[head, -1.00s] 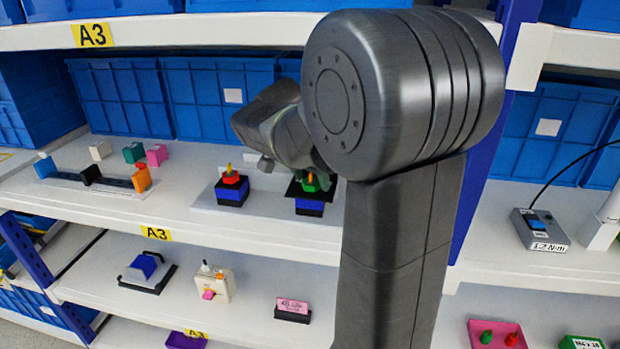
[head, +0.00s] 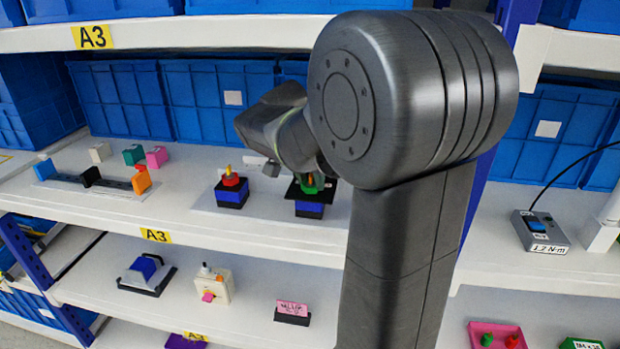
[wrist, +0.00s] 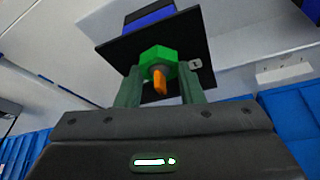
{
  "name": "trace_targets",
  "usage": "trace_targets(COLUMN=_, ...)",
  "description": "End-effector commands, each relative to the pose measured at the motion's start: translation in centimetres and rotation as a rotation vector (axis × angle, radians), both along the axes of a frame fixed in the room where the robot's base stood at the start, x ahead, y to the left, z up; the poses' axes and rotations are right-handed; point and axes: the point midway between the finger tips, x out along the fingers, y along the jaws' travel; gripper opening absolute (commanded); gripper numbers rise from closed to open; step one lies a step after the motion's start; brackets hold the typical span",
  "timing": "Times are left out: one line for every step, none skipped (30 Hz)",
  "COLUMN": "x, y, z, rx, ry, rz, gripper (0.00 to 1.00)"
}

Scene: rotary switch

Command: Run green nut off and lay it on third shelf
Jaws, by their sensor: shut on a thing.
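The green nut (wrist: 157,53) sits on an orange-tipped bolt (wrist: 160,86) over a black plate (wrist: 124,50) and a blue block (wrist: 150,19). My gripper (wrist: 160,74) has its two fingers shut on the nut's sides in the wrist view. In the head view the green nut (head: 311,189) shows on its stand at the middle of the upper shelf (head: 262,237), partly hidden by my wrist. A lower shelf (head: 250,290) lies below. Which shelf counts as third is unclear.
A similar stand with a red nut (head: 231,180) stands to the left of it. Lower down are a cream box (head: 214,285), a blue-topped block (head: 147,268) and a pink label block (head: 291,309). A pink tray (head: 497,335) is at lower right. Blue bins (head: 215,100) line the back.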

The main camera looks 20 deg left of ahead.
Motion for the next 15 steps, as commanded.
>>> trace_targets(x=0.01, y=-0.07, z=0.05, rx=0.002, ry=-0.001, rz=0.046, gripper=0.14)
trace_targets(x=0.02, y=-0.1, z=0.09, rx=0.001, ry=0.0, rz=0.075, gripper=0.14)
trace_targets(x=0.06, y=-0.12, z=0.15, rx=0.001, ry=-0.001, rz=0.114, gripper=0.14)
trace_targets(x=0.06, y=-0.13, z=0.16, rx=0.002, ry=-0.001, rz=0.143, gripper=0.14)
trace_targets(x=0.04, y=-0.15, z=0.18, rx=0.002, ry=-0.001, rz=0.172, gripper=0.14)
trace_targets(x=0.07, y=-0.14, z=0.25, rx=0.002, ry=-0.001, rz=0.21, gripper=0.14)
trace_targets(x=0.05, y=-0.16, z=0.25, rx=0.001, ry=-0.001, rz=0.238, gripper=0.14)
trace_targets(x=0.04, y=-0.17, z=0.23, rx=0.002, ry=0.0, rz=0.265, gripper=0.14)
trace_targets(x=0.06, y=-0.18, z=0.25, rx=0.002, ry=-0.002, rz=0.301, gripper=0.14)
trace_targets(x=0.07, y=-0.2, z=0.28, rx=0.001, ry=0.0, rz=0.326, gripper=0.14)
trace_targets(x=0.08, y=-0.21, z=0.28, rx=0.002, ry=0.0, rz=0.351, gripper=0.14)
trace_targets(x=0.1, y=-0.21, z=0.31, rx=0.002, ry=-0.001, rz=0.387, gripper=0.14)
trace_targets(x=0.09, y=-0.22, z=0.32, rx=0.001, ry=-0.001, rz=0.414, gripper=0.14)
trace_targets(x=0.09, y=-0.2, z=0.34, rx=0.001, ry=0.0, rz=0.438, gripper=0.14)
trace_targets(x=0.11, y=-0.21, z=0.36, rx=0.001, ry=-0.001, rz=0.472, gripper=0.14)
